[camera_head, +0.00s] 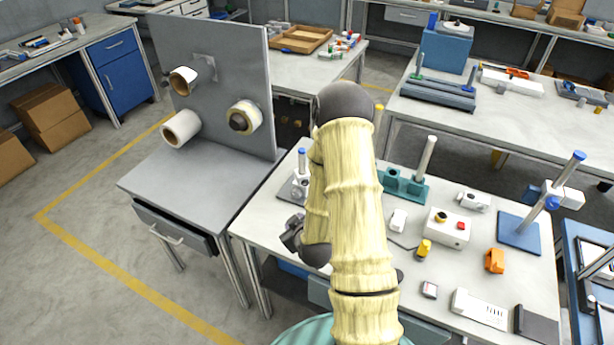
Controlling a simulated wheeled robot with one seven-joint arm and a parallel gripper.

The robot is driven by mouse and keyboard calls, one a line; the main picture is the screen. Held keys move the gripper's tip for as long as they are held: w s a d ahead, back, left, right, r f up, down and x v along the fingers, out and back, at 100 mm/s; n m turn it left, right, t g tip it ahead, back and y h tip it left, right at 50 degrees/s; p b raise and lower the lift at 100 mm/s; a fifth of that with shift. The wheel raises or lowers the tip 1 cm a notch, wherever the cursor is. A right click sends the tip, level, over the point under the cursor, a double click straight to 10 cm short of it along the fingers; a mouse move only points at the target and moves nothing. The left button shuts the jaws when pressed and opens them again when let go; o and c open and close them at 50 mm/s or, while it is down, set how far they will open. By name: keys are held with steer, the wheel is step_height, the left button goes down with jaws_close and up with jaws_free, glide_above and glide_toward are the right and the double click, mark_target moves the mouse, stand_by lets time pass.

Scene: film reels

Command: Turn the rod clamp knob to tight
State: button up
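A rod stand with a blue base plate (519,232) is at the right end of the near table. Its slanting grey rod (564,178) has a blue cap on top. A clamp (562,196) with white and blue parts sits partway up the rod. A small blue piece shows at its left side, but I cannot tell for sure which part is the knob or how it is turned. My gripper (292,234) is at the left side of the table, far from the stand and partly behind my pale arm. Its fingers are too hidden and small to read.
Between my arm and the stand are a white box with a red button (447,226), a yellow-topped piece (424,248), an orange part (494,261) and a teal holder with a rod (405,186). A grey panel (215,70) with rolls stands at left.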

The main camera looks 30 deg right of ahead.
steer(key=s+d+r+t+h+p, duration=0.2)
steer(key=p, duration=0.1)
steer(key=s+d+r+h+p, duration=0.1)
steer(key=p, duration=0.1)
steer(key=shift+d+r+m+t, duration=0.2)
steer(key=shift+d+m+t, duration=0.1)
steer(key=shift+d+t, duration=0.1)
steer(key=shift+w+f+b, duration=0.1)
steer(key=shift+b, duration=0.25)
steer(key=x, duration=0.5)
steer(key=b+x, duration=0.1)
steer(key=x, duration=0.5)
steer(key=b+x, duration=0.1)
steer(key=x, duration=0.5)
steer(key=shift+d, duration=0.3)
